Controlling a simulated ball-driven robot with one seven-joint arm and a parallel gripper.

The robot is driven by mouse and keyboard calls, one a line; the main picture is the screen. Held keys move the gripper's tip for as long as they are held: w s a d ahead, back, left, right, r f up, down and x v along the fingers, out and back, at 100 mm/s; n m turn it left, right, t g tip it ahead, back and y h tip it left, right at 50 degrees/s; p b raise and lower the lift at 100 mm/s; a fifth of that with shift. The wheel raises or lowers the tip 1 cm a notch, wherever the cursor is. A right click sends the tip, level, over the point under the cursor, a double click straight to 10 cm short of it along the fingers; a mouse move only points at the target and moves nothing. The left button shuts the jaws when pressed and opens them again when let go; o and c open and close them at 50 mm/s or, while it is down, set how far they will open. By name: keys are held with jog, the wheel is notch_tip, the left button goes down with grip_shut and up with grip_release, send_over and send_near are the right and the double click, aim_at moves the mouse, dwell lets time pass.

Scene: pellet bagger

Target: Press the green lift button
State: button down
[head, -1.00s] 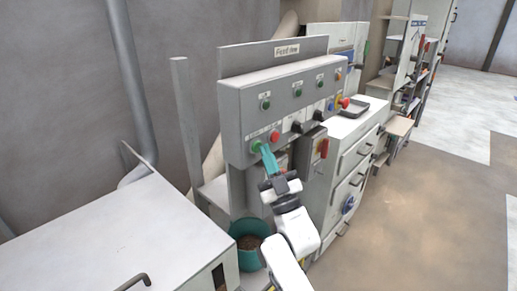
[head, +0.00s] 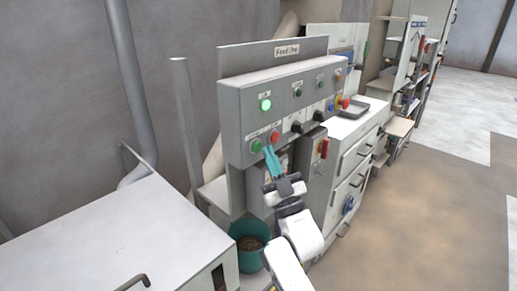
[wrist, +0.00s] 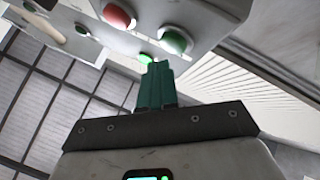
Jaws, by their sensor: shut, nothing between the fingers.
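The green button (head: 256,145) sits at the lower left of the grey control panel (head: 235,117), left of a red button (head: 274,137). Above it, a round green lamp (head: 265,105) is lit bright. My gripper (head: 268,150) is shut and empty, its teal fingertips just right of and slightly below the green button. In the wrist view the green button (wrist: 175,40) and red button (wrist: 119,15) show beyond the fingertips (wrist: 157,66), with a visible gap to the green button. A small bright green spot (wrist: 146,59) shows beside the tips.
Black knobs (head: 296,127) and a red-yellow switch (head: 343,102) are further right on the panel. A grey box with a red handle (head: 323,149) stands close right of my gripper. A teal bucket of pellets (head: 248,250) is below. A white cabinet (head: 120,235) is at left.

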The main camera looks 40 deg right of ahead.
jog(key=s, duration=0.6)
dwell(0.6)
jog(key=shift+d, duration=0.1)
jog(key=s+a+f+m+g+y, duration=0.15)
jog(key=a+f+g, duration=0.25)
jog(key=f+g, duration=0.55)
jog(key=s+a+f+m+g+y, duration=0.1)
jog(key=a+f+g+y, duration=0.25)
jog(key=f, duration=1.05)
jog(key=s+a+f+g, duration=0.2)
jog(key=s+f+g, duration=0.1)
jog(key=s, duration=0.4)
jog(key=s+a+f+n+g+y, duration=0.1)
jog(key=s+a+f+g, duration=0.1)
jog(key=s, duration=0.5)
jog(key=s+a+f+g+y, duration=0.1)
jog(key=s+a+f+g, duration=0.2)
jog(key=s+g, duration=0.3)
jog(key=shift+s+f+g, duration=0.3)
jog(key=shift+s+f, duration=0.1)
jog(key=shift+f, duration=0.1)
